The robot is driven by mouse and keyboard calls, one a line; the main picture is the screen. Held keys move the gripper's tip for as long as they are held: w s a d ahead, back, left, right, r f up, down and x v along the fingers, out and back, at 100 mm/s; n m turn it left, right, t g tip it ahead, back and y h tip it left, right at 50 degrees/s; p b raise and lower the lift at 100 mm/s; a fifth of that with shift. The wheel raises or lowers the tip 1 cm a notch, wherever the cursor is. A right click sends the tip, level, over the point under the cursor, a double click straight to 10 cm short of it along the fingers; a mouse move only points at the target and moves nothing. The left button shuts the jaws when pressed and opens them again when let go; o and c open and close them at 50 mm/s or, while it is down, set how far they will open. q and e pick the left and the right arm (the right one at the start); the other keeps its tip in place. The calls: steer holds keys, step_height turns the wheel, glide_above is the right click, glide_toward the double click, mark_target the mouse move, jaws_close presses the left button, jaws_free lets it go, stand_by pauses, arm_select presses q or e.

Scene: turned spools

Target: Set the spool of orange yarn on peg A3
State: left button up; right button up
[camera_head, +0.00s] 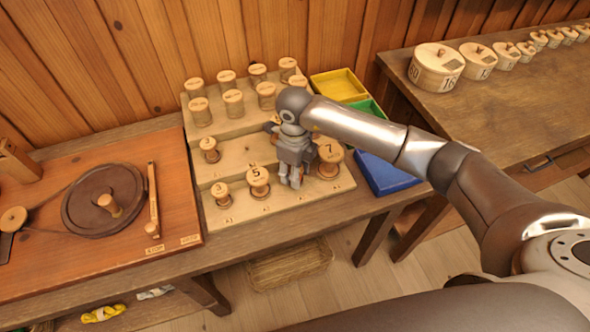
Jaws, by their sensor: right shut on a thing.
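My right gripper (290,182) points down over the front step of the stepped wooden rack (234,157), between the spool marked 5 (258,181) and the spool marked 7 (330,158). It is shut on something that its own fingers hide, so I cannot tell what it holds. No orange yarn shows clearly. A spool marked 3 (222,194) stands at the left of the front step. Another spool (209,149) stands on the middle step. Peg labels along the rack are too small to read. My left gripper is not in view.
Several wooden spools (232,102) fill the rack's top step. Yellow (338,84), green (372,112) and blue (388,176) trays lie right of the rack. A turntable board (102,200) lies to the left. Lidded round boxes (437,69) line the right table.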

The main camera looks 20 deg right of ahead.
steer(key=shift+f, duration=0.15)
steer(key=o, duration=0.6)
steer(key=shift+r+p, duration=3.25)
steer(key=shift+r, duration=2.3)
steer(key=shift+a+f, duration=0.1)
